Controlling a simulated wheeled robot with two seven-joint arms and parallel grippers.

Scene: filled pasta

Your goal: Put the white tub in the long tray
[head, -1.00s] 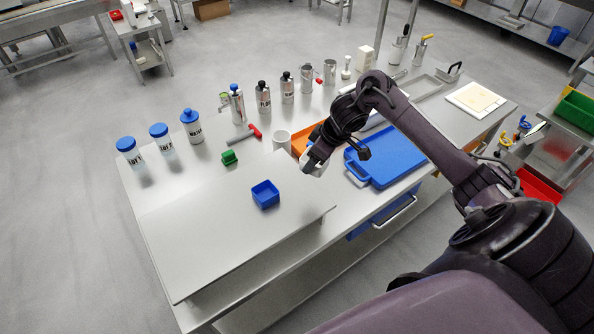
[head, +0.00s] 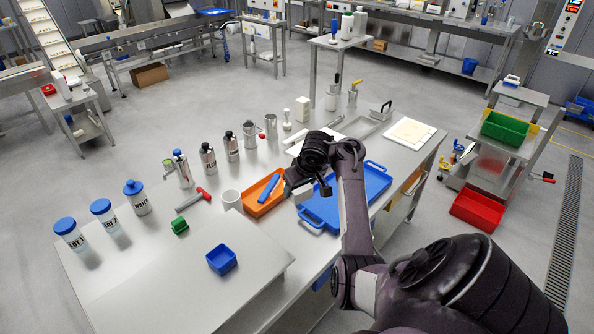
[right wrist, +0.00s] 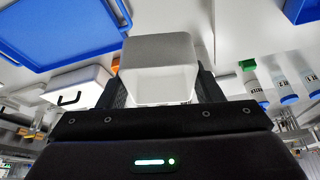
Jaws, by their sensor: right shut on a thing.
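The white tub (right wrist: 160,75) is a small square open container, held between the two dark fingers of my right gripper (right wrist: 158,90) in the right wrist view. In the head view my right gripper (head: 297,184) and the pale tub (head: 303,193) show over the table, between the orange tray and the blue tray. The fingers partly hide the tub there. An orange tray (head: 252,208) holds a blue object (head: 269,188). A large blue tray (head: 375,184) with handles lies to the right. I cannot tell which is the long one. My left gripper is out of view.
A blue square bin (head: 221,260) sits on the raised front shelf (head: 150,285). A green block (head: 180,227), a red-handled tool (head: 193,199) and several bottles line the left and back. A pale board (head: 410,133) lies at back right.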

